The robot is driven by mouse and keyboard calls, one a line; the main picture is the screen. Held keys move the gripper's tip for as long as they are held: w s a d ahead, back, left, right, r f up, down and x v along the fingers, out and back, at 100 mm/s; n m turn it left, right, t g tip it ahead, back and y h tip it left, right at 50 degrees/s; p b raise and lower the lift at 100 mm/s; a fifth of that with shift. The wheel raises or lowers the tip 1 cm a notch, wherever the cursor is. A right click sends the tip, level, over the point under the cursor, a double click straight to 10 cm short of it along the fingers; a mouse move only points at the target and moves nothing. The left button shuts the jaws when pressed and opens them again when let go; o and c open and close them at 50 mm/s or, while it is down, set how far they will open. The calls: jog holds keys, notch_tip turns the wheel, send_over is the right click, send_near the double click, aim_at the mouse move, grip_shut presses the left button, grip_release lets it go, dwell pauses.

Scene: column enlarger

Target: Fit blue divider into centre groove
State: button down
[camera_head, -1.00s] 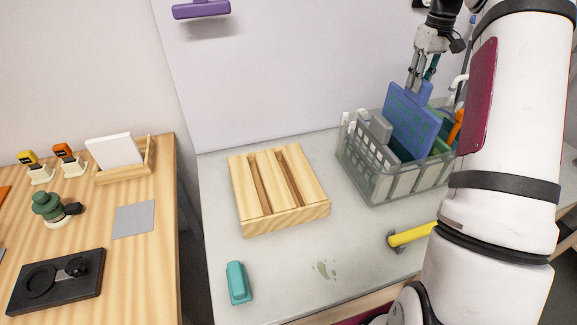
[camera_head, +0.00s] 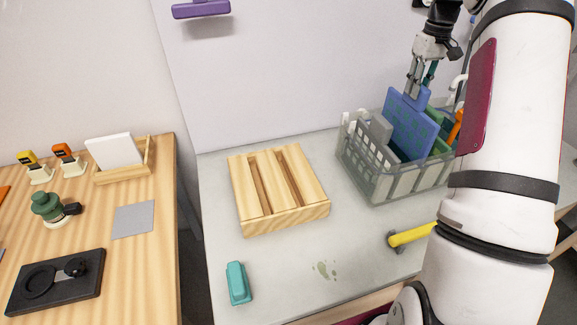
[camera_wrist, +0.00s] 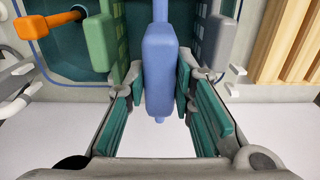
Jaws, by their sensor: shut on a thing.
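The blue divider (camera_head: 410,126) is a flat panel with a grip block on its top edge. It stands in the grey crate (camera_head: 405,185), its lower part hidden by the crate and its contents. My gripper (camera_head: 419,87) is above the crate, shut on the divider's grip block. In the wrist view the teal finger pads (camera_wrist: 160,90) lie on both sides of the blue block (camera_wrist: 159,65). The wooden block (camera_head: 285,217) with long grooves (camera_head: 259,188) lies on the grey table left of the crate. No divider shows in its grooves.
The crate also holds a green piece (camera_wrist: 97,45), a grey piece (camera_wrist: 215,40) and an orange-handled item (camera_wrist: 48,24). A teal block (camera_head: 238,283) and a yellow handle (camera_head: 412,234) are near the table's front. The table between wooden block and crate is clear.

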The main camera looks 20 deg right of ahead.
notch_tip(320, 180, down, 9)
jog(key=b, duration=0.1)
jog(key=shift+f, duration=0.2)
dwell(4.5)
jog(key=c, duration=1.3)
grip_release()
jog(key=shift+r, duration=3.95)
